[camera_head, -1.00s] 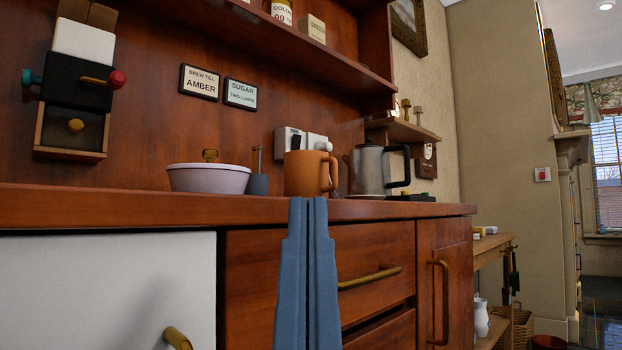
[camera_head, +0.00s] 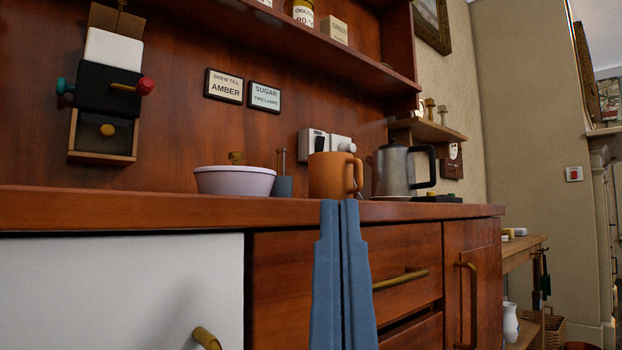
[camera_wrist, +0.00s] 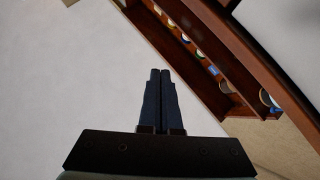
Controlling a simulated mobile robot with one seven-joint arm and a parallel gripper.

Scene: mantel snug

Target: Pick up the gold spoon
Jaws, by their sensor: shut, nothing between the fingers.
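I cannot make out a gold spoon in either view. My gripper (camera_head: 341,202) has two blue-grey fingers pointing upward, pressed together and empty, in front of the counter's front edge in the head view. Its shut fingers also show in the wrist view (camera_wrist: 160,72), against a pale surface. A small blue-grey pot (camera_head: 282,187) with a thin grey upright piece stands on the counter; what that piece is, I cannot tell. A small brass-coloured item (camera_head: 237,158) shows above the rim of a pale lilac bowl (camera_head: 235,181), its lower part hidden.
An orange mug (camera_head: 330,176) and a steel kettle (camera_head: 392,172) stand on the wooden counter (camera_head: 120,208). Below are a drawer with a brass handle (camera_head: 400,279) and a white panel (camera_head: 110,290). A shelf (camera_head: 330,58) hangs above. The wrist view shows a wooden shelf unit (camera_wrist: 210,95) with several small items.

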